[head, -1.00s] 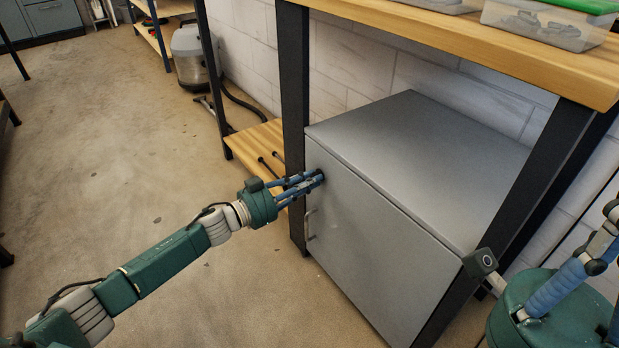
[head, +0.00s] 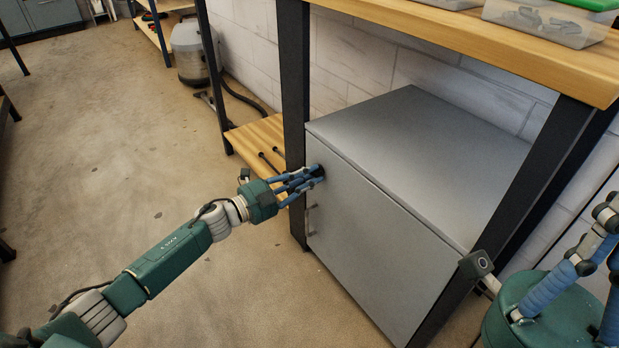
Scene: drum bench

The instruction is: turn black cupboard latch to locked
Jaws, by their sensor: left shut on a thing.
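The grey cupboard (head: 375,235) stands under the workbench with its door shut. The black latch (head: 318,170) is near the upper left corner of the door. My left gripper (head: 312,175) is shut on it, and the fingers hide most of it, so I cannot tell its exact angle. A metal door handle (head: 310,218) sits below the latch and is free of the gripper. Part of my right gripper (head: 590,250) shows at the right edge, away from the cupboard; its fingertips are not clear.
The dark bench leg (head: 294,110) stands close to the left of the latch, by a low wooden shelf (head: 255,140). The wooden benchtop (head: 480,40) overhangs the cupboard, with a clear bin (head: 545,25) on it. The floor at left is open.

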